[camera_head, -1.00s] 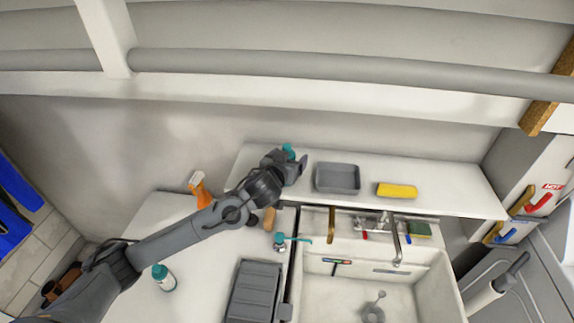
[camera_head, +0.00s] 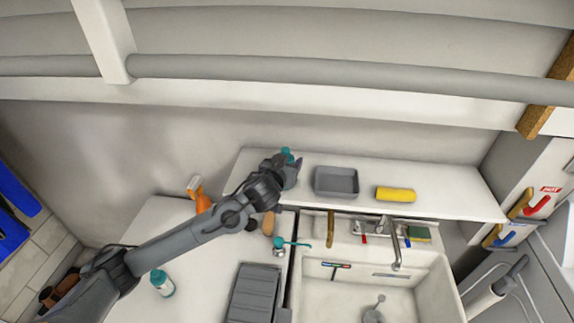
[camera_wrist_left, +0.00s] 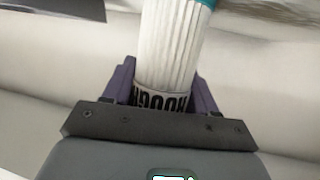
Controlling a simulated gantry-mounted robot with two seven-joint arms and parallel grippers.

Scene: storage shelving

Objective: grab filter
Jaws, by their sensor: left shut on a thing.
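The filter (camera_wrist_left: 168,50) is a white pleated cylinder with a teal end and a dark-lettered band at its base. It stands between the two purple fingers of my left gripper (camera_wrist_left: 163,88), which is shut on it. In the head view, only the filter's teal top (camera_head: 286,152) shows above my left gripper (camera_head: 292,165); the rest is hidden behind the gripper. The gripper is at the left end of the white shelf (camera_head: 420,203) behind the sink. My right gripper is not in view.
On the shelf, a grey tray (camera_head: 336,181) is just right of my gripper, with a yellow roll-shaped item (camera_head: 395,194) beyond it. An orange spray bottle (camera_head: 199,196) and a teal-capped bottle (camera_head: 162,283) stand near my arm. A faucet (camera_head: 396,245) rises over the sink.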

